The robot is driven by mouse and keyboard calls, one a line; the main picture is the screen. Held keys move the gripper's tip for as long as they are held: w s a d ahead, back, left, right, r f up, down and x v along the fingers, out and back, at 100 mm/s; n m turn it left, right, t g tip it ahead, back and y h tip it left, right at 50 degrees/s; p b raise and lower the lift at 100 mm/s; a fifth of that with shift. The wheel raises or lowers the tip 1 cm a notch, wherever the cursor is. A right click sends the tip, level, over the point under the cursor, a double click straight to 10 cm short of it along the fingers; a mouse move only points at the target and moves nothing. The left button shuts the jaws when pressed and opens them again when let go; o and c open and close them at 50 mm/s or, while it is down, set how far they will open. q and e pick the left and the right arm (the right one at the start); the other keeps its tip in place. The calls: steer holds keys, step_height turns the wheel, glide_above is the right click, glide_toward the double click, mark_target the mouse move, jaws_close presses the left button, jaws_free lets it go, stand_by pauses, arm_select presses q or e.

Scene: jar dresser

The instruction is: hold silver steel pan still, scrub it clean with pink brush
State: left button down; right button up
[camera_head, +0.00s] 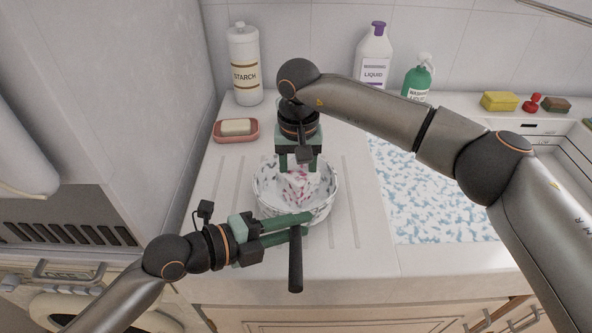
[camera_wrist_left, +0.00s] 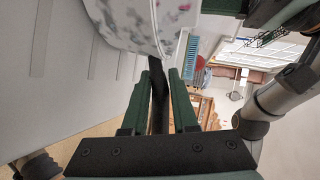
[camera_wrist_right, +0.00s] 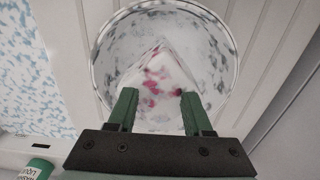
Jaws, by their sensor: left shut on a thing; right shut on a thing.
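The silver steel pan (camera_head: 262,196) sits on the counter, its inside covered in white, patchy foam. Its black handle (camera_head: 295,268) points toward the front edge. My left gripper (camera_head: 306,226) is shut on the handle close to the pan; the handle also shows between the fingers in the left wrist view (camera_wrist_left: 158,105). My right gripper (camera_head: 300,166) points down into the pan, shut on the pink brush (camera_wrist_right: 160,75). The brush is mostly coated in white foam with pink patches showing, and it lies within the pan's rim. Its underside is hidden.
A soap dish (camera_head: 222,137) with soap stands left of the pan. A starch bottle (camera_head: 243,65), purple-capped liquid bottle (camera_head: 374,55) and green bottle (camera_head: 417,80) stand at the back. A blue-speckled mat (camera_head: 430,205) lies right; a yellow sponge (camera_head: 499,101) is farther right.

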steer(key=shift+s+d, duration=0.1)
steer(key=shift+s, duration=0.8)
steer(key=shift+w+a, duration=0.2)
steer(key=shift+w, duration=0.75)
steer(key=shift+w+a, duration=0.2)
steer(key=shift+w, duration=0.7)
steer(key=shift+r, duration=2.6)
